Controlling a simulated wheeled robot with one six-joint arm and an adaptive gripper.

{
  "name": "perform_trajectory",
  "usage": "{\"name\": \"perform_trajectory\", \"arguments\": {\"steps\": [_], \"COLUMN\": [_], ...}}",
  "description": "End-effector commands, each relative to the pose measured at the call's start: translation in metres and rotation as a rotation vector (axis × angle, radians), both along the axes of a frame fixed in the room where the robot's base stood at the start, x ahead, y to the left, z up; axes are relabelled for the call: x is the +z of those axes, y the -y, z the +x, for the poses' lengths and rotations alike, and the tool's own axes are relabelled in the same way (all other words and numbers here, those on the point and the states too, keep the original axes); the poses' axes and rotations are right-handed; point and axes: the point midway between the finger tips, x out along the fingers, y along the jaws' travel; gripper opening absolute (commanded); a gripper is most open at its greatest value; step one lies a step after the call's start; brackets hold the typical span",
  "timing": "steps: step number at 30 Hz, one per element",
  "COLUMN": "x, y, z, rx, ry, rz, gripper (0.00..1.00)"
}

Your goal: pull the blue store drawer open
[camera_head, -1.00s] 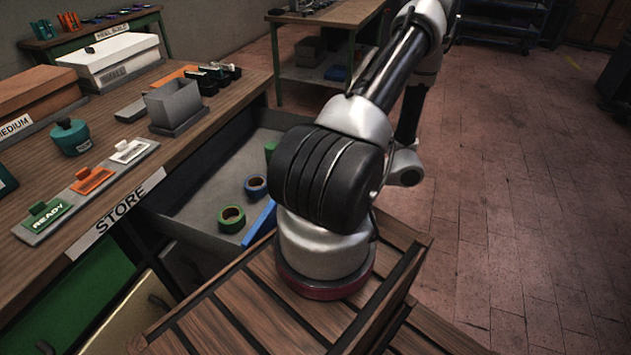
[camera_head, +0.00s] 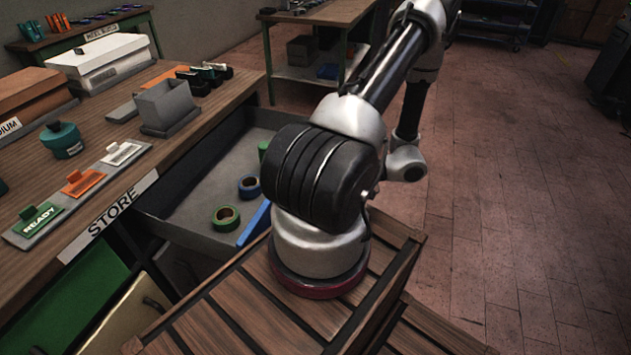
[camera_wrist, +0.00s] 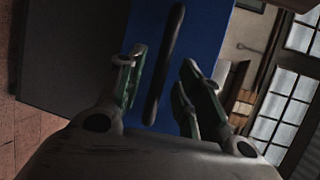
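The store drawer stands out from the bench under the STORE label. Its grey inside shows in the head view (camera_head: 205,195), with a strip of its blue front (camera_head: 254,224) beside my arm, which hides the rest. In the wrist view the blue front (camera_wrist: 205,35) fills the middle, with a long dark bar handle (camera_wrist: 165,65) across it. My gripper (camera_wrist: 162,65) is open, one finger on each side of the handle, with gaps showing on both sides. In the head view my gripper is hidden behind my arm.
Green tape (camera_head: 226,218) and blue tape (camera_head: 249,187) lie in the drawer. The bench top (camera_head: 95,150) holds a grey bin (camera_head: 166,103), a teal container (camera_head: 62,140) and coloured tags. Brick floor (camera_head: 500,220) to the right is clear. A second bench (camera_head: 320,75) stands behind.

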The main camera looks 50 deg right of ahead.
Motion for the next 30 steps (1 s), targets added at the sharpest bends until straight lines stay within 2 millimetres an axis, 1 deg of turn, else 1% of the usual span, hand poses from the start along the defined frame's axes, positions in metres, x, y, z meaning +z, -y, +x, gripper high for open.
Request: {"name": "perform_trajectory", "arguments": {"steps": [1, 6, 12, 18, 30], "x": [0.002, 0.009, 0.016, 0.018, 0.018], "y": [0.009, 0.035, 0.057, 0.064, 0.064], "z": [-0.008, -0.036, -0.06, -0.068, -0.068], "rx": [-0.005, -0.003, -0.003, -0.002, -0.001], "ry": [0.002, 0.0, 0.001, 0.0, 0.001], "rz": [-0.002, -0.004, -0.001, 0.0, 0.0], "gripper": [0.35, 0.35, 0.35, 0.35, 0.35]}}
